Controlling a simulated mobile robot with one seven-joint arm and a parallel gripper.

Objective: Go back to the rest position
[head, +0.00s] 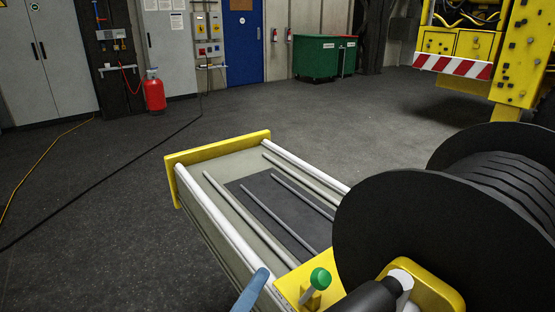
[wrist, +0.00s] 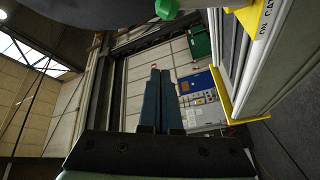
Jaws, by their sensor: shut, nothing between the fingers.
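My gripper (wrist: 160,78) is in the wrist view, with its two dark blue fingers closed together and nothing between them. In the head view, a blue finger of my gripper (head: 252,290) shows at the bottom edge, in front of the boom frame; the rest of it is out of frame. The frame (head: 208,222) is a long tray with pale rails, rods and a yellow end plate (head: 217,148). A green knob (head: 320,276) stands on a yellow bracket, to the right of the gripper. The knob also shows at the top of the wrist view (wrist: 167,8).
A large black cable reel (head: 400,210) stands at the right, close to the knob. Open dark floor (head: 110,220) lies left of the frame. Cabinets, a red cylinder (head: 153,92), a green bin (head: 318,58) and a yellow machine (head: 455,45) are farther back.

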